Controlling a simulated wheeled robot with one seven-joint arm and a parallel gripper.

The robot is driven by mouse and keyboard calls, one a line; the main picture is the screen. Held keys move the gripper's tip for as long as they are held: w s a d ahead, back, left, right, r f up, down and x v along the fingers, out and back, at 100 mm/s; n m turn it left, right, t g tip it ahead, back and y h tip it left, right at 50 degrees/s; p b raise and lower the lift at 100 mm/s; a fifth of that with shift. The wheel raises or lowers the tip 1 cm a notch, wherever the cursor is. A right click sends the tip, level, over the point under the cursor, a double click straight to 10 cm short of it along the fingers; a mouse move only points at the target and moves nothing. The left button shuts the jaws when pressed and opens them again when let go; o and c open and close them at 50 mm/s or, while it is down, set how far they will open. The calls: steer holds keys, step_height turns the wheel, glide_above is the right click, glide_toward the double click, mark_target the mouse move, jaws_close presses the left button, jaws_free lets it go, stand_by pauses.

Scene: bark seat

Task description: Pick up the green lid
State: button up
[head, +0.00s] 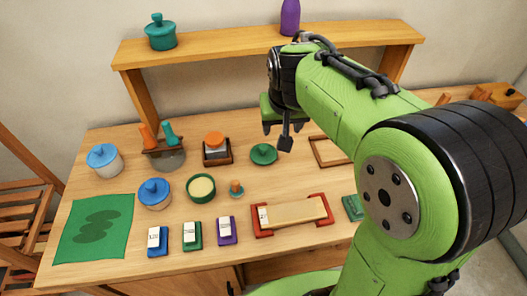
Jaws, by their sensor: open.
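The green lid (263,154), a dark green disc with a small knob on top, lies on the wooden table near its middle. An open green pot (201,189) with pale yellow contents stands to the left and nearer the front. My gripper (277,137) is open and empty, pointing down just above and slightly right of the lid in the picture. I see no contact with the lid; the exact height gap is hard to judge. My arm hides part of the table on the right.
Blue-lidded pots (155,194) stand on the left. An orange-topped jar in a brown holder (217,151) is left of the lid. A small orange-knobbed piece (236,189) and a red-ended tray (291,214) lie nearer the front. The raised shelf (225,46) spans behind.

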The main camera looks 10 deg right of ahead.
steer(key=w+f, duration=0.5)
steer(key=w, duration=0.3)
steer(key=m+g+p, duration=0.1)
glide_toward(264, 147)
steer(key=x, duration=0.8)
steer(key=shift+w+f+p, duration=0.15)
steer(key=shift+f+p, duration=0.15)
steer(key=shift+f, duration=0.05)
steer(key=shift+c, duration=0.5)
jaws_close()
